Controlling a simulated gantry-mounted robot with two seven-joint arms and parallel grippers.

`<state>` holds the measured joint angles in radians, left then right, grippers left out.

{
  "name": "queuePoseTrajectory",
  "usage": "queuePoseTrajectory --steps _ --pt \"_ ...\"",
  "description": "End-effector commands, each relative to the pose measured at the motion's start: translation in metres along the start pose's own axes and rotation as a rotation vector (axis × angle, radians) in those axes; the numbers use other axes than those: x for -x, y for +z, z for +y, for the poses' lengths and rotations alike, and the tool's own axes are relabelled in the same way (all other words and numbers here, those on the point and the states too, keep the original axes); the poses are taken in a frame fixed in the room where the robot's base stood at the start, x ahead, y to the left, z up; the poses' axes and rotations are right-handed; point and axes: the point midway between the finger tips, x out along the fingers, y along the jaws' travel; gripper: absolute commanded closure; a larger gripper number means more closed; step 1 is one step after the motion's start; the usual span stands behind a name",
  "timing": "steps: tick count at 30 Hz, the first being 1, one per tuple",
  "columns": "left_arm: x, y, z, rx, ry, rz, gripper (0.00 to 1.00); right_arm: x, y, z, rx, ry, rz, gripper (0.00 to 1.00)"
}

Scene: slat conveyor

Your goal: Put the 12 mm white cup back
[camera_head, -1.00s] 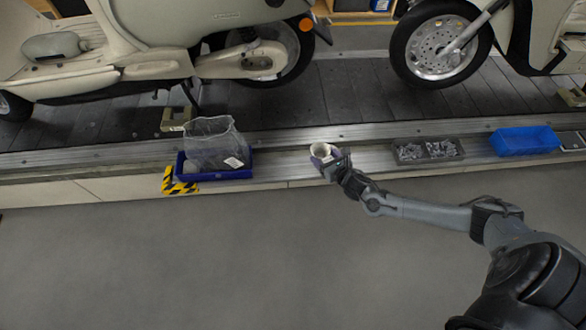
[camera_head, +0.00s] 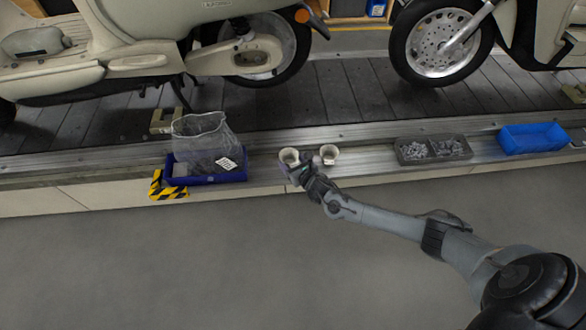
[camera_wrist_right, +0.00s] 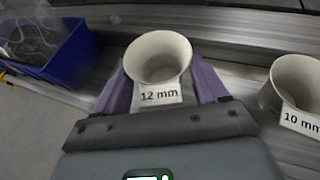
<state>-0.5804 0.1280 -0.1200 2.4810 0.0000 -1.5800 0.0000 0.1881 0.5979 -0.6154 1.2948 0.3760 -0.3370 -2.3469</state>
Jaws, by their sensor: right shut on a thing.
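The white cup labelled "12 mm" (camera_wrist_right: 157,58) is upright between the purple fingers of my right gripper (camera_wrist_right: 162,88), which is shut on it. In the head view this cup (camera_head: 289,155) and the right gripper (camera_head: 294,169) are over the metal ledge, between the blue bin with the bag and a second white cup. I cannot tell whether the 12 mm cup touches the ledge. The second cup, labelled "10 mm" (camera_wrist_right: 293,84), stands upright just to the right, apart from it; it also shows in the head view (camera_head: 328,154). My left gripper is not in view.
The blue bin (camera_head: 208,180) with a clear bag (camera_head: 203,146) stands left, by a yellow-black striped block (camera_head: 168,188). A grey tray of small parts (camera_head: 433,150) and an empty blue bin (camera_head: 533,140) stand right. The ledge (camera_head: 365,164) is clear between the 10 mm cup and tray.

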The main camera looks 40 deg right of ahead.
Motion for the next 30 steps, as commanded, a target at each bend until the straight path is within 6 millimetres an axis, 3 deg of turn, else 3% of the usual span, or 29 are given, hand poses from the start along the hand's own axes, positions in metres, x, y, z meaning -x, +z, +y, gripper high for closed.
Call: queuePoseTrajectory --steps 1,4,18,19,22,24,30 --pt "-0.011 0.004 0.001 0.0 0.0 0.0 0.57 -0.005 -0.013 0.0 -0.001 0.0 0.001 0.57" --pt "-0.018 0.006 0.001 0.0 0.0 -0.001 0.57 -0.009 -0.021 0.0 -0.002 -0.001 0.001 0.57" --pt "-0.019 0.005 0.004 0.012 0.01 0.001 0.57 -0.01 -0.025 0.0 -0.001 -0.001 0.0 0.57" --pt "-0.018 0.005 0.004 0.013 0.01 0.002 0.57 -0.01 -0.024 0.0 -0.001 -0.001 0.0 0.25" --pt "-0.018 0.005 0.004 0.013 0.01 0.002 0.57 -0.01 -0.024 0.0 -0.001 0.0 0.001 0.09" --pt "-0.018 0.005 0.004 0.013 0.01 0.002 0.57 -0.01 -0.024 0.0 -0.001 0.0 0.001 0.02" --pt "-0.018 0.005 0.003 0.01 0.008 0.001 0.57 -0.01 -0.024 0.0 -0.001 0.0 0.001 0.02"
